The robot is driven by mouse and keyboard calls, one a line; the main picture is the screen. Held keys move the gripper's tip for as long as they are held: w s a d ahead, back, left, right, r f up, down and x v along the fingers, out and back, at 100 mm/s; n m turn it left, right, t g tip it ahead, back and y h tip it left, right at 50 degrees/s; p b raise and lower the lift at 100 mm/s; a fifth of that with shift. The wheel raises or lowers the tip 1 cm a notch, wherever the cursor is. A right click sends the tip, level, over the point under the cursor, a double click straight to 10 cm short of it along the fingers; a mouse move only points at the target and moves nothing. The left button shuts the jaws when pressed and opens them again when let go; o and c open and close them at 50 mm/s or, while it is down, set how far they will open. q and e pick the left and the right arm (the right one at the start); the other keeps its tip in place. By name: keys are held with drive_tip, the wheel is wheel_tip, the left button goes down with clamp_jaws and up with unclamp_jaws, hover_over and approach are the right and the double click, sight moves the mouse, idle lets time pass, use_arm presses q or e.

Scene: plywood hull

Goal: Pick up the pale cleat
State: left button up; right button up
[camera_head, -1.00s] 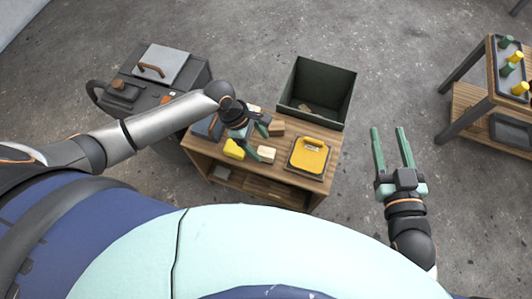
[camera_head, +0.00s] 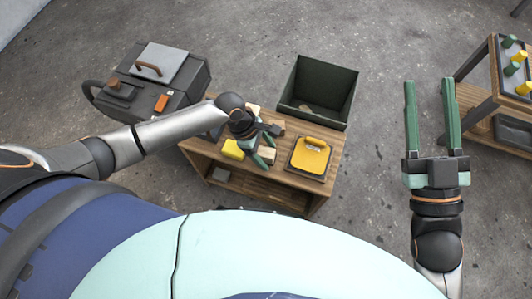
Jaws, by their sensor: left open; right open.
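A pale block (camera_head: 267,153), which looks like the pale cleat, lies on the wooden table (camera_head: 240,180), right of a yellow block (camera_head: 232,149). My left gripper (camera_head: 267,151) is open, its green fingers pointing down at the pale block and partly covering it. I cannot tell whether the fingers touch it or are still above it. Another pale block (camera_head: 253,108) shows behind the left wrist, partly hidden. My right gripper (camera_head: 428,84) is open and empty over the floor at the right.
A yellow piece sits on a dark-edged tray (camera_head: 291,166) at the table's right. A brown block (camera_head: 278,127) lies behind the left gripper. A dark open bin (camera_head: 350,95) stands behind the table. A grey machine (camera_head: 185,80) is at left, a shelf (camera_head: 480,102) at right.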

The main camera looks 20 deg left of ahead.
sight(271, 155)
use_arm(q)
clamp_jaws()
idle(0.4)
idle(0.4)
drive_tip(key=shift+r, duration=0.15)
drive_tip(key=r+p, duration=0.2)
drive_tip(key=r, duration=0.1)
drive_tip(key=shift+s+r+p, duration=0.2)
drive_tip(key=shift+r+p, duration=0.05)
drive_tip(key=shift+p, duration=0.05)
use_arm(e)
wheel_tip(271, 155, down, 13)
drive_tip(key=w+m+g+h, duration=0.2)
drive_tip(key=m+g+h, duration=0.1)
drive_tip(key=g+h, duration=0.15)
use_arm(q)
drive_tip(key=s+d+r+p, duration=0.3)
drive_tip(key=s+r+p, duration=0.4)
drive_tip(key=s, duration=0.6)
drive_tip(key=shift+r, duration=1.1)
use_arm(e)
drive_tip(key=s+f+m+g, duration=0.2)
drive_tip(key=s+f+g, duration=0.5)
drive_tip(key=f, duration=0.4)
drive_tip(key=shift+s+f+g+h, duration=0.25)
drive_tip(key=shift+s+g+h, duration=0.1)
drive_tip(key=shift+s+h, duration=0.15)
